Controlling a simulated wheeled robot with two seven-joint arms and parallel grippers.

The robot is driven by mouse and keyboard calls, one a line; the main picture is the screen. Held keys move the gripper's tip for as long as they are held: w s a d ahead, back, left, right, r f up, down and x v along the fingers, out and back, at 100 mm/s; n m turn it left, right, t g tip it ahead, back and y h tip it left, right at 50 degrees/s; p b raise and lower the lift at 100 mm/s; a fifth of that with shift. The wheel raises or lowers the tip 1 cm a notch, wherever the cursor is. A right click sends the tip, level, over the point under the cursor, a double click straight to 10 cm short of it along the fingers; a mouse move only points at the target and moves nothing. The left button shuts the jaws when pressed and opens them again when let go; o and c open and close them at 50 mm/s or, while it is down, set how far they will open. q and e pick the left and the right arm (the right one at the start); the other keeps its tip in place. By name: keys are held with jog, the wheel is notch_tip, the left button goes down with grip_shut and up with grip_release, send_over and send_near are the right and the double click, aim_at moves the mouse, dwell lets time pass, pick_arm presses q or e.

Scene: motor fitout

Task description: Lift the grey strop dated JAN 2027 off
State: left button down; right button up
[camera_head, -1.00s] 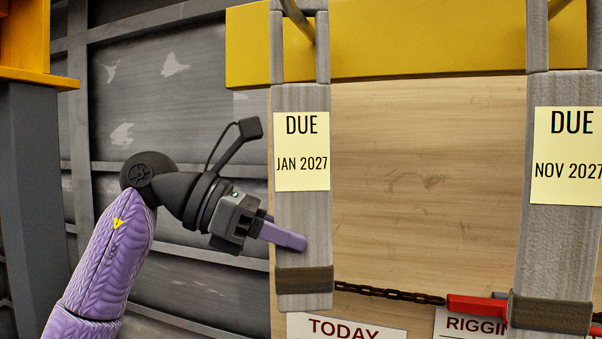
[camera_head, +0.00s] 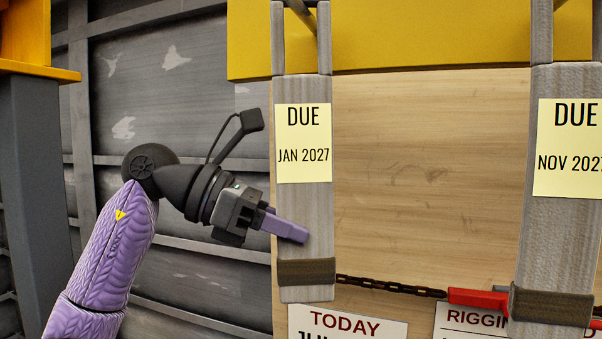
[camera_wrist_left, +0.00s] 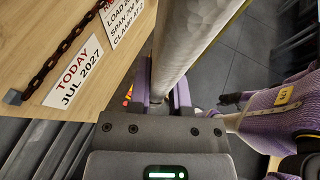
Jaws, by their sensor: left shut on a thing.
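The grey strop dated JAN 2027 (camera_head: 305,215) hangs upright as a flat band, its loop over a hook rod at the top of the head view. A cream tag on it reads DUE JAN 2027, and a dark brown band wraps its lower end. My left gripper (camera_head: 286,228) holds it from the left, below the tag, one finger across its front. In the left wrist view the strop (camera_wrist_left: 185,45) runs between the two purple fingers (camera_wrist_left: 161,95), which are shut on it.
A second grey strop (camera_head: 560,235), tagged NOV 2027, hangs at the right. A wooden board (camera_head: 430,180) stands behind, with a yellow beam (camera_head: 440,40) above. A chain (camera_head: 390,285), a red clamp part (camera_head: 478,298) and a TODAY sign (camera_head: 345,325) are low down. A grey post (camera_head: 35,200) stands left.

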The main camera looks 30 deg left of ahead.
pick_arm(q)
jog(key=s+d+r+b, duration=0.1)
jog(key=s+d+b, duration=0.1)
jog(key=s, duration=0.6)
jog(key=s+d+r+b, duration=0.2)
jog(key=s, duration=0.7)
jog(key=shift+s+d+r, duration=0.15)
jog(key=shift+s+r, duration=0.1)
jog(key=shift+s, duration=0.05)
jog(key=shift+w, duration=0.15)
jog(key=w+a+f+p, duration=0.1)
jog(key=w+a, duration=0.1)
jog(key=w, duration=0.6)
jog(key=w+a+f+p, duration=0.1)
jog(key=w+p, duration=0.1)
jog(key=w, duration=0.7)
jog(key=shift+a+f, duration=0.4)
